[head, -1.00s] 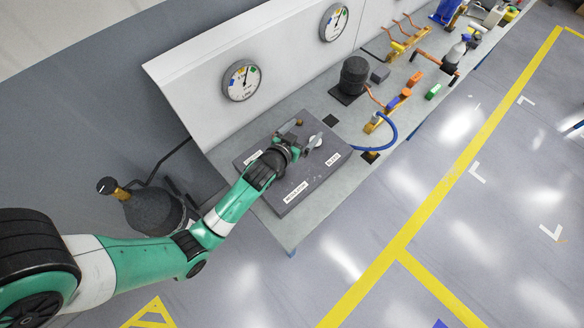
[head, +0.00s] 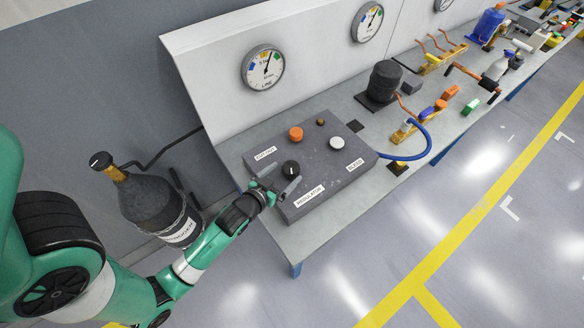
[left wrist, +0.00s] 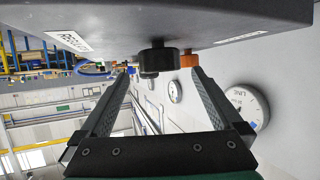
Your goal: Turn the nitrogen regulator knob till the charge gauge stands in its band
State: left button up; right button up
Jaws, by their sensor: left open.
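The regulator knob (head: 291,168) is a round black knob on a dark grey box (head: 318,150), above a label reading REGULATOR (head: 309,196). My left gripper (head: 275,184) is open and empty at the box's front left edge, just short of the knob. In the left wrist view the black knob (left wrist: 158,58) shows between the two spread fingers (left wrist: 162,75), apart from both. A round gauge (head: 263,68) marked LINE, with coloured bands, is on the white back panel. A second gauge (head: 368,22) is farther right; its label is too small to read. My right gripper is not in view.
An orange knob (head: 296,134), a small brass part (head: 321,122) and a white knob (head: 337,143) stand on the same box. A dark cylinder (head: 155,203) stands left of the bench. A blue hose (head: 428,141) leaves the box's right side. A black compressor (head: 384,82) stands farther back.

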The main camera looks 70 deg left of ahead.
aim_at(289, 169)
pick_arm(q)
jog(key=x, duration=0.5)
jog(key=shift+w+b, duration=0.15)
jog(key=shift+b, duration=0.2)
jog(key=c, duration=1.4)
jog(key=shift+o, duration=0.2)
